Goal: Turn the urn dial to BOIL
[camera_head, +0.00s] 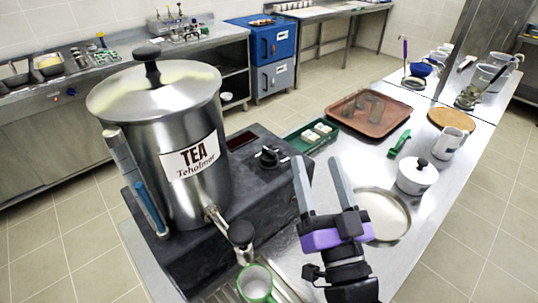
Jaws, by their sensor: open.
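The steel tea urn (178,140) stands upright on a dark base (185,255) at the left. It has a black-knobbed lid and a TEA label. The urn dial (268,156) is a black knob on top of the base, right of the urn; its markings are too small to read. A dark display sits just behind it. My gripper (320,172) is open and empty, with two grey fingers pointing up in the picture. It is right of the dial and apart from it in the picture.
A green mug (256,283) stands below the urn's tap (240,234). A green tray (312,136) with white blocks, a brown tray (372,108), a round pan (395,215) and a white lidded pot (417,177) occupy the counter. Some bare counter shows between them.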

